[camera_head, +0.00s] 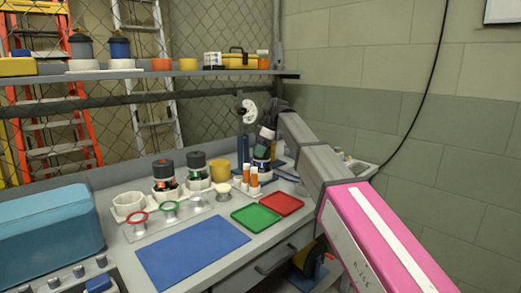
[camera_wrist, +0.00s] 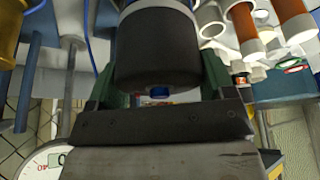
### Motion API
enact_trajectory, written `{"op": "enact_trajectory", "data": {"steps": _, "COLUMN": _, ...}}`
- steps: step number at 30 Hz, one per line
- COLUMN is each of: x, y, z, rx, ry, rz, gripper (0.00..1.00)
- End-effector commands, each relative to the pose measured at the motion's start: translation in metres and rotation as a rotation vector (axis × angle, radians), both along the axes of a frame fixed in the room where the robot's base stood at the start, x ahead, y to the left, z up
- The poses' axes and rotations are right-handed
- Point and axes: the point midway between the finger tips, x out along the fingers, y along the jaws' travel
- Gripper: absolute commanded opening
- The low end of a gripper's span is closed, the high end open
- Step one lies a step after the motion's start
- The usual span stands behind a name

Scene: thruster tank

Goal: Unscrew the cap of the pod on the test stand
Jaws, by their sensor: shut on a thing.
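The pod (camera_head: 262,154) stands at the back right of the bench, by the test stand with its round white gauge (camera_head: 248,111). My gripper (camera_head: 267,137) is at the pod's upper end, and my arm partly hides this spot. In the wrist view the black cap (camera_wrist: 158,50) fills the space between the green fingers of my gripper (camera_wrist: 160,75), which are shut on it. Part of a paler body shows beyond the cap. The gauge also shows at the lower left of the wrist view (camera_wrist: 42,162). I cannot tell whether the cap has turned on its thread.
Two dark-capped pods (camera_head: 164,172) (camera_head: 195,163) stand left on the bench beside a yellow cup (camera_head: 219,170). Orange tubes (camera_head: 254,177) stand close to my gripper. Green (camera_head: 256,217) and red (camera_head: 282,204) trays and a blue mat (camera_head: 190,250) lie in front. A shelf (camera_head: 150,72) runs above.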

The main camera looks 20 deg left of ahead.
Motion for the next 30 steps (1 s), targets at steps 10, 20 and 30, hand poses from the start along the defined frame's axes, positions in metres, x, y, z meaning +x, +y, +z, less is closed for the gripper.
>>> {"op": "enact_trajectory", "data": {"steps": 10, "x": 0.005, "y": 0.0009, "z": -0.0007, "rx": -0.003, "ry": -0.006, "rz": 0.402, "gripper": 0.55}}
{"op": "enact_trajectory", "data": {"steps": 20, "x": 0.0036, "y": 0.0, "z": -0.0012, "rx": -0.003, "ry": -0.009, "rz": 0.486, "gripper": 0.55}}
{"op": "enact_trajectory", "data": {"steps": 30, "x": 0.0021, "y": 0.0001, "z": -0.0003, "rx": 0.0, "ry": -0.006, "rz": 0.486, "gripper": 1.0}}
